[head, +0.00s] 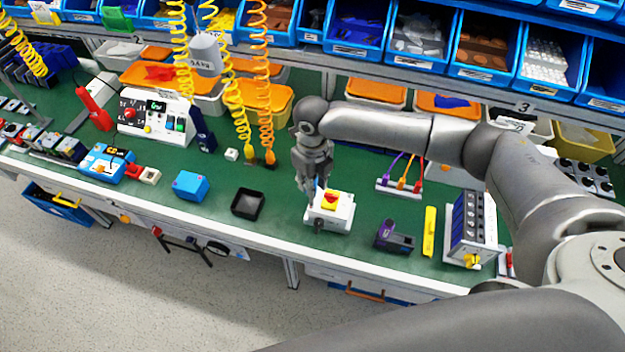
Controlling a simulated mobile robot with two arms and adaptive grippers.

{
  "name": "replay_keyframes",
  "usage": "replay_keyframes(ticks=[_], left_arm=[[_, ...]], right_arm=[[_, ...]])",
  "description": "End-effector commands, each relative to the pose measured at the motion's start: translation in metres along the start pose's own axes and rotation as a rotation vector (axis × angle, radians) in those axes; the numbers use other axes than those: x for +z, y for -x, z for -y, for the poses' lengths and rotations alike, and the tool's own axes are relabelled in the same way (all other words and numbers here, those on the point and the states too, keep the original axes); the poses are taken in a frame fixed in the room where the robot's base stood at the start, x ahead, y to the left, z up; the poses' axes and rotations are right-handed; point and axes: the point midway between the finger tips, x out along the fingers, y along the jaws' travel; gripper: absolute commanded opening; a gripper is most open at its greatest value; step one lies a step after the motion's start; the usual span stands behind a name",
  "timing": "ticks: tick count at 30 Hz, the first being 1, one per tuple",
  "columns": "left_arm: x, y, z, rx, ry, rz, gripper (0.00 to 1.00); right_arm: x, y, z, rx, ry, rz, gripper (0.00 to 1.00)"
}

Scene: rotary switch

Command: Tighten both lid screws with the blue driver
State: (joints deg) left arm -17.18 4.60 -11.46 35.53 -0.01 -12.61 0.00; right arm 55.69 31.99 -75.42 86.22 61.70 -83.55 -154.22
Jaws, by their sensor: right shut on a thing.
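The white rotary switch box (342,217), with a yellow plate and a red knob (330,198), stands on the green bench right of the middle. My right gripper (312,190) reaches down at the box's left back edge. Its fingers are shut on the blue driver (319,187), of which only a small blue part shows between the fingers and the knob. The driver's tip and the lid screws are too small or hidden to make out, so I cannot tell whether the tip touches a screw. My left gripper is not in view.
A black tray (248,204) and a blue box (190,186) stand left of the switch. A purple-and-black tool (394,238), a yellow bar (429,231) and a grey module (470,228) stand right. A rack of coloured tools (400,185) is behind. Coiled hoses hang left.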

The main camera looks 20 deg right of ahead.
Motion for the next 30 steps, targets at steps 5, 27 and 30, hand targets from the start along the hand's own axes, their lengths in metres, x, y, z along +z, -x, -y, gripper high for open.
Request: replay_keyframes(ticks=[5, 27, 30], left_arm=[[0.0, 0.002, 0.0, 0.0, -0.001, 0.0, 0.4], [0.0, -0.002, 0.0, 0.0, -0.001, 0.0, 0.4], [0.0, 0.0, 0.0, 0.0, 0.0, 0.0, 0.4]], right_arm=[[0.0, 0.001, 0.0, 0.0, -0.001, 0.0, 0.0], [0.0, -0.009, 0.0, 0.0, -0.001, 0.0, 0.0], [0.0, -0.007, 0.0, 0.0, -0.008, 0.0, 0.0]])
